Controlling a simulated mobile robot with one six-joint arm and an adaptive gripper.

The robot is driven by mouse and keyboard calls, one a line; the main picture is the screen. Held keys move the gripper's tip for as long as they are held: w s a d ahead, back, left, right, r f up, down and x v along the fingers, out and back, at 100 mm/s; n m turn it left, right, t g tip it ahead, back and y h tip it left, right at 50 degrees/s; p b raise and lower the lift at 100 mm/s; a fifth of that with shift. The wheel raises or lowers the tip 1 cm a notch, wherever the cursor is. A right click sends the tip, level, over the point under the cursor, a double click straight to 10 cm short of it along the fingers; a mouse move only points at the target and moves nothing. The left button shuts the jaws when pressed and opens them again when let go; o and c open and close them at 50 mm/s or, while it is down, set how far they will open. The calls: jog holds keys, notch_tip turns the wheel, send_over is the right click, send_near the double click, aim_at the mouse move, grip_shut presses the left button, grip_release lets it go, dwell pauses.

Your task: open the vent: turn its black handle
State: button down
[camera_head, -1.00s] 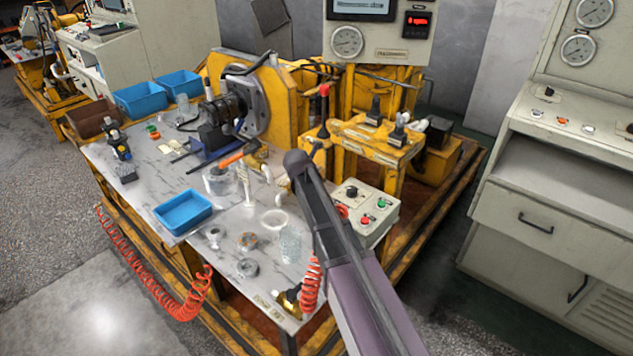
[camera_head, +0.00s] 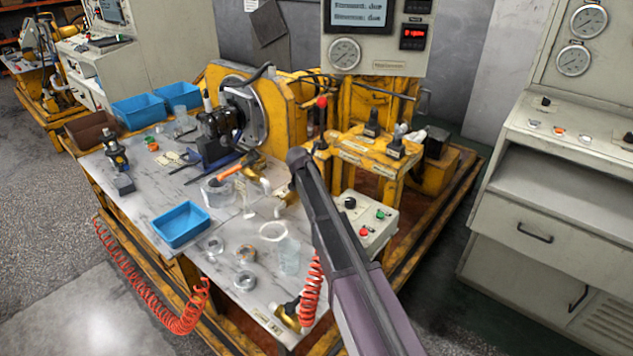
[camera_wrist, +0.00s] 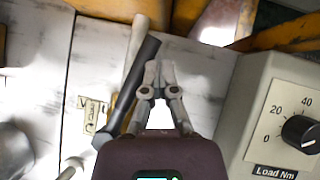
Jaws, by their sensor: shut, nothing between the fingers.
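In the wrist view, the black handle (camera_wrist: 128,85) is a dark bar slanting from top right to bottom left, over the pale bench top. My gripper (camera_wrist: 160,68) is shut and empty, its fingertips close together. The handle's upper end lies just left of the fingertips, beside the left finger; I cannot tell whether they touch. A pale pipe (camera_wrist: 136,38) shows behind the handle. A small label (camera_wrist: 90,115) starting with V lies left of the handle. In the head view my arm blocks part of the bench, and the gripper and handle cannot be made out.
A control box (camera_wrist: 285,120) with a black "Load Nm" knob (camera_wrist: 301,133) stands close to the right of my gripper. It also shows in the head view (camera_head: 367,222). Yellow framework (camera_head: 370,150) rises behind. A blue tray (camera_head: 181,224) and loose rings lie on the bench's left.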

jog(key=shift+w+a+n+y, duration=0.3)
jog(key=shift+w+n+y, duration=0.1)
jog(key=shift+w+n, duration=0.4)
jog(key=shift+r, duration=0.1)
jog(key=s+d+r+p, duration=0.4)
jog(key=r+p, duration=0.3)
jog(key=shift+s+d+r+p, duration=0.15)
jog(key=shift+s+r+p, duration=0.15)
jog(key=shift+s+p, duration=0.05)
dwell(0.5)
